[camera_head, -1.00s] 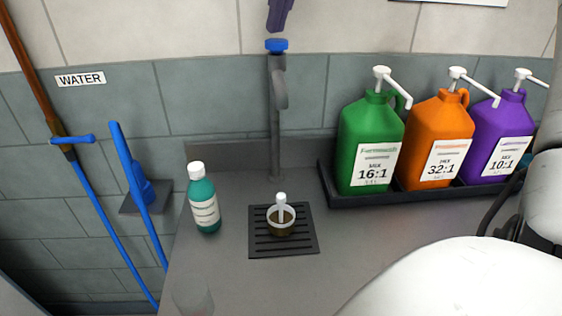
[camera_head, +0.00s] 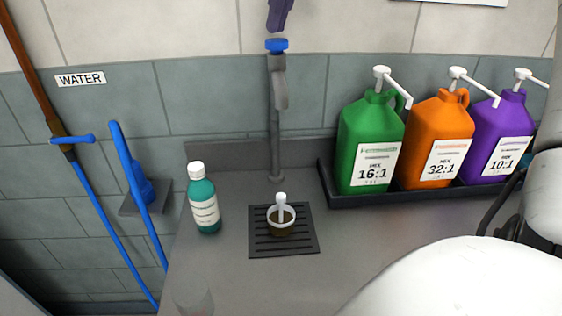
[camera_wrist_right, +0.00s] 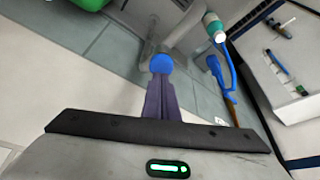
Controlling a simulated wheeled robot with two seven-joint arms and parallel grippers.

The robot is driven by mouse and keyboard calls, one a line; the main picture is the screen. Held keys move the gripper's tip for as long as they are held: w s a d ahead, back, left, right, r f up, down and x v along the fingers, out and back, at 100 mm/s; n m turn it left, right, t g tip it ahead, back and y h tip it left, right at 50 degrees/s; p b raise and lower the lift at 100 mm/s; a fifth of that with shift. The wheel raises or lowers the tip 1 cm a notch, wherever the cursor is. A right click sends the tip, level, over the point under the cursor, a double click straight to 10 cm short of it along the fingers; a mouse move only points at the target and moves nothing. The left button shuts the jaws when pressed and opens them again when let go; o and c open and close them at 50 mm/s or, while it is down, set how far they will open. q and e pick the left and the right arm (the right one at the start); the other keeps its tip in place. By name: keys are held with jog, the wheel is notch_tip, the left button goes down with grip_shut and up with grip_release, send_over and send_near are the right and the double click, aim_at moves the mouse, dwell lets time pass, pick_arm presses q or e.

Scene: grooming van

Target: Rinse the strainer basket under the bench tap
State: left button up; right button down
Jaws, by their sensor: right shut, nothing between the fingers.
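The strainer basket (camera_head: 281,222), a small brownish cup with a pale rim and a white upright stem, stands on the black slotted drain grate (camera_head: 310,244). The grey bench tap (camera_head: 275,135) rises behind it, with a blue knob (camera_head: 276,46) on top. No water stream shows from the spout. My right gripper (camera_head: 279,16), with dark purple fingers, is just above the blue knob, its fingers closed together. In the right wrist view the shut fingers (camera_wrist_right: 162,97) point at the blue knob (camera_wrist_right: 162,64); I cannot tell whether they touch it. My left gripper is not in view.
A teal bottle (camera_head: 203,203) with a white cap stands left of the grate. Green (camera_head: 350,140), orange (camera_head: 432,130) and purple (camera_head: 490,130) pump jugs stand in a black tray (camera_head: 350,200) at right. Blue-handled tools (camera_head: 100,225) hang at left. My white arm covers the lower right.

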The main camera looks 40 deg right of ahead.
jog(key=shift+f, duration=0.95)
dwell(2.1)
notch_tip(320, 180, up, 3)
jog(key=shift+r+p, duration=0.1)
jog(key=shift+p, duration=0.65)
jog(key=shift+r+b, duration=0.3)
jog(key=shift+r, duration=1.7)
